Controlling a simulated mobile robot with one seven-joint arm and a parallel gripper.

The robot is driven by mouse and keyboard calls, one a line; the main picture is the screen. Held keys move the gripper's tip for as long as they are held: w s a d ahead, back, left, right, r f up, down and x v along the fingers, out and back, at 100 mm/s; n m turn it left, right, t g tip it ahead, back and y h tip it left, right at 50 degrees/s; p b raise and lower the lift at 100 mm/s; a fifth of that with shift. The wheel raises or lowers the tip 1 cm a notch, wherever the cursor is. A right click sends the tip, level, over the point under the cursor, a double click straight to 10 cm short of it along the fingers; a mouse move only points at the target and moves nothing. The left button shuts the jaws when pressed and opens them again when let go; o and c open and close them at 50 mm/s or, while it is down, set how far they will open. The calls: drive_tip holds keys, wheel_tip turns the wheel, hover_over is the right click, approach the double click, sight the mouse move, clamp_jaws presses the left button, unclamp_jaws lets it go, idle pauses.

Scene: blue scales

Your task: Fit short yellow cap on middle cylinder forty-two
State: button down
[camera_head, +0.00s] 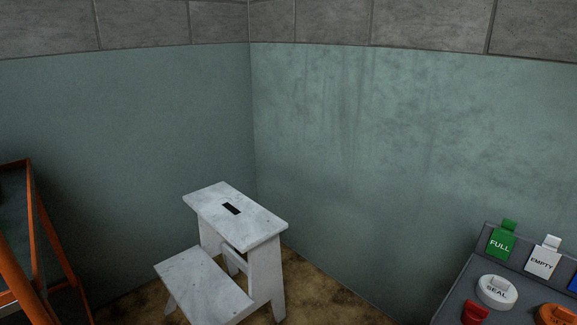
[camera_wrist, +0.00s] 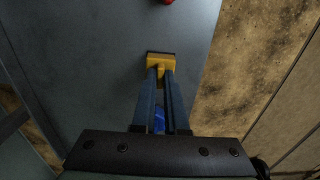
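My gripper (camera_wrist: 160,75) shows only in the wrist view, its two blue fingers close together on the narrow tab of a yellow cap (camera_wrist: 160,60). The wide part of the cap sits just beyond the fingertips, over a grey surface (camera_wrist: 95,60). I cannot tell whether the cap touches that surface. The middle cylinder forty-two is in neither view. My gripper is not in the head view.
A grey panel (camera_head: 455,303) at right in the head view bears a green FULL tag (camera_head: 501,243), white EMPTY tag (camera_head: 543,259), white SEAL cap (camera_head: 496,291), red piece (camera_head: 474,313) and orange cap (camera_head: 556,315). A white step stool (camera_head: 260,225) stands in the corner, an orange frame (camera_head: 40,230) at left.

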drive_tip(key=shift+r, duration=0.1)
idle(0.3)
drive_tip(key=shift+r+p, duration=1.9)
drive_tip(key=shift+p, duration=0.45)
